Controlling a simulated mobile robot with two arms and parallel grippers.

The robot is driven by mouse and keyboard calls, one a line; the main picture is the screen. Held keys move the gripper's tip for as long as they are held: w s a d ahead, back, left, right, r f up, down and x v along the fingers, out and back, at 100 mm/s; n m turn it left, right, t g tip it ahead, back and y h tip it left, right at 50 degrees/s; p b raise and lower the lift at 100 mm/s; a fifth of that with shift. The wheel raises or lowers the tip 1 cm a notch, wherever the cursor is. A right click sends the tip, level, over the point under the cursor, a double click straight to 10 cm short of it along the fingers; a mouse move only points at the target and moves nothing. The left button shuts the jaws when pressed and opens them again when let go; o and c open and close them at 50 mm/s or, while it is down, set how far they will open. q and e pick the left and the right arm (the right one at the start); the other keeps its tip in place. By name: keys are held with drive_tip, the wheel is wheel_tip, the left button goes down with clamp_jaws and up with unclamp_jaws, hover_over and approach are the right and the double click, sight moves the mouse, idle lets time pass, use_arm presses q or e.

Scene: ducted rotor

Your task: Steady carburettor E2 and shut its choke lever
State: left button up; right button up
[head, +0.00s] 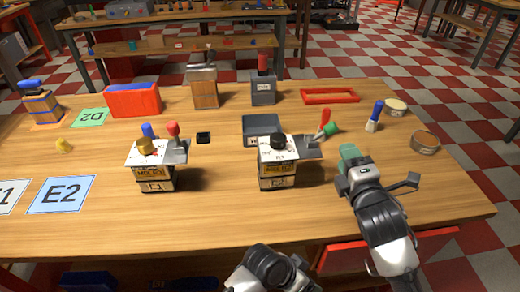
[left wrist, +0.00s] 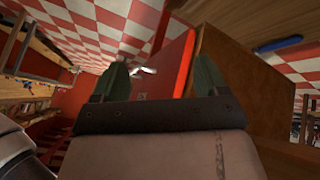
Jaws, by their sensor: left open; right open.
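Carburettor E2 (head: 278,182) stands upright on the wooden table, a boxy unit with a white top plate, black knob (head: 278,141) and grey side plate. Its red-handled choke lever (head: 323,122) tilts up and to the right at the right side. My right gripper (head: 347,165) is open and empty, to the right of E2 and apart from it. My left gripper (left wrist: 162,78) shows in the left wrist view, its two green fingers apart with nothing between them. In the head view only part of my left arm shows at the bottom edge, below E2.
Carburettor E1 (head: 155,182) stands left of E2. A blue E2 card (head: 61,195) lies further left. The table front is mostly clear.

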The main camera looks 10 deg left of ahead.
use_arm(q)
wheel_tip(320, 180, up, 6)
drive_tip(key=d+m, duration=0.1)
drive_tip(key=d, duration=0.1)
drive_tip(key=n+t+y, duration=0.4)
drive_tip(key=n+t, duration=0.2)
drive_tip(key=t, duration=0.5)
approach(276, 140)
drive_tip(key=w, duration=0.1)
drive_tip(key=shift+g, duration=0.3)
drive_tip(key=x, duration=1)
drive_tip(key=shift+w+d, duration=0.15)
drive_tip(key=shift+w, duration=0.05)
drive_tip(key=c, duration=1.2)
